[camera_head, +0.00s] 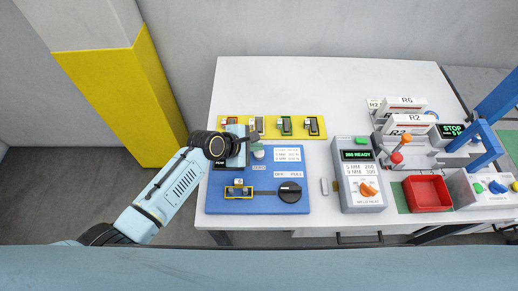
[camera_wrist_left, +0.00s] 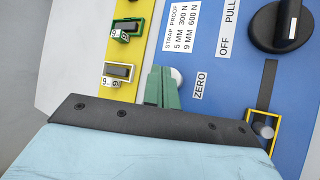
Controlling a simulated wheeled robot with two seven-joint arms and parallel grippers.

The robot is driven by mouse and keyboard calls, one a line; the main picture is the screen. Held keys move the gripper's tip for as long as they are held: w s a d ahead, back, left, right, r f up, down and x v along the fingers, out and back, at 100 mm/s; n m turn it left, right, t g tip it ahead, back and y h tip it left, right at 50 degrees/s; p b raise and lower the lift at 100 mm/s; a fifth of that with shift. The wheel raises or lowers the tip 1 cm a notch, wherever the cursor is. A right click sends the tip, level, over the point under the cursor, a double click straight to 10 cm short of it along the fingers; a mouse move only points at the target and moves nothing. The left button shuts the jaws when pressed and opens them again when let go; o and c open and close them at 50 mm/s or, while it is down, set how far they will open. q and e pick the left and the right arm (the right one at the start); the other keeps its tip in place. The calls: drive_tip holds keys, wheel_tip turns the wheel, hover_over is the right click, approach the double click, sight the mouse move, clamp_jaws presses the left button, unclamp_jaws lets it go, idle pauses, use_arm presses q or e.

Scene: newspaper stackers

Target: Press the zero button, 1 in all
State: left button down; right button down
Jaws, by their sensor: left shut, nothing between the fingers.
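The blue strap-proof panel (camera_head: 225,201) lies on the left of the white table. The pale round button (camera_wrist_left: 177,77) beside the ZERO label (camera_wrist_left: 199,85) shows in the left wrist view, partly hidden behind my fingers. The ZERO label (camera_head: 259,168) also shows in the head view. My left gripper (camera_head: 257,151) is shut and empty, its green fingers (camera_wrist_left: 163,88) together over the panel's left side. The fingertips overlap the button's edge in the wrist view; I cannot tell whether they touch it. My right gripper is not in view.
A black OFF/PULL knob (camera_head: 290,192) sits on the panel. A yellow strip (camera_head: 295,121) with small coloured clips lies behind it. A grey weld unit (camera_head: 360,195), a red tray (camera_head: 428,193) and a grey switch box (camera_head: 482,190) stand to the right.

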sight(256, 154)
use_arm(q)
wheel_tip(256, 154, up, 3)
drive_tip(key=p, duration=0.3)
drive_tip(key=shift+r+p, duration=0.7)
drive_tip(key=shift+r, duration=0.3)
